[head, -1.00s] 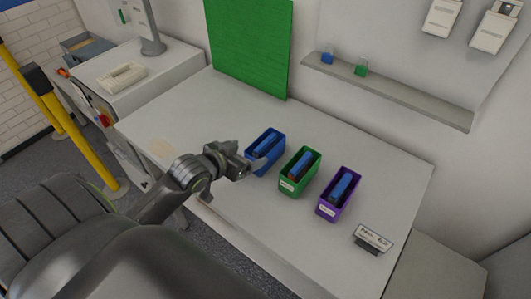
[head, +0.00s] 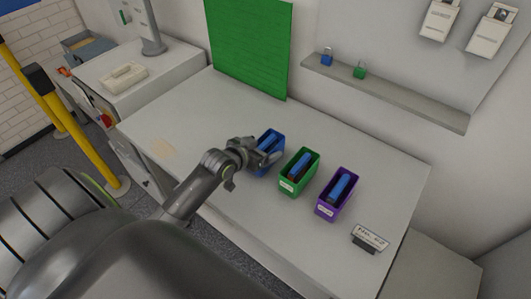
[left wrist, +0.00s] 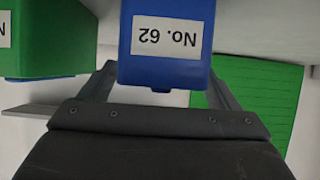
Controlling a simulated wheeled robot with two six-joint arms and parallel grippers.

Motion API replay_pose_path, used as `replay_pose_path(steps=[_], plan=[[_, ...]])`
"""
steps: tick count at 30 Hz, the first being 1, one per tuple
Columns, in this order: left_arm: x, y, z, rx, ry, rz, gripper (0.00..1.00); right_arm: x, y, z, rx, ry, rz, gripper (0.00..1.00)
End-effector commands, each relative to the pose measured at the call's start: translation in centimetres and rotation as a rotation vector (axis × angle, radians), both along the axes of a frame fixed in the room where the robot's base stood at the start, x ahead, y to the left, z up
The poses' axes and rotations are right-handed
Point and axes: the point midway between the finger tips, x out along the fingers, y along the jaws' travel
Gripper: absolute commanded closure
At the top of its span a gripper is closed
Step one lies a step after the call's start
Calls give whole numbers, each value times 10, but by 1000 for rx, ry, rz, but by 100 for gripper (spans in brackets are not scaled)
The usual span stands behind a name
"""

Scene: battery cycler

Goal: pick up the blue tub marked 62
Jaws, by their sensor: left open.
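The blue tub (head: 275,135) stands on the white table, leftmost of three tubs, with a blue block inside. In the left wrist view the blue tub (left wrist: 165,65) shows its white label, "No. 62", upside down. My left gripper (head: 262,156) is at the tub's near side and partly hides it. In the left wrist view its fingers (left wrist: 160,72) are open, one on each side of the tub. I cannot tell whether they touch it. My right gripper is not in view.
A green tub (head: 287,187) and a purple tub (head: 324,210) stand to the right, each holding a blue block. A small sign (head: 370,237) reading "No. 62" stands near the front right edge. The table's left part is clear. A green panel (head: 249,50) stands behind.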

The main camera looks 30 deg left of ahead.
Motion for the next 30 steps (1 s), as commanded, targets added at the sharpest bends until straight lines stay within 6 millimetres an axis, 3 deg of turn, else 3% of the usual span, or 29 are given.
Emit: replay_pose_path(steps=[6, 23, 30], plan=[[0, 0, 0, 0, 0, 0, 16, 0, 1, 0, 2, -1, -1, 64], [0, 0, 0, 0, 0, 0, 90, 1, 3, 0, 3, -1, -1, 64], [1, 0, 3, 0, -7, -1, 91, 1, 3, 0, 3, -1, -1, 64]])
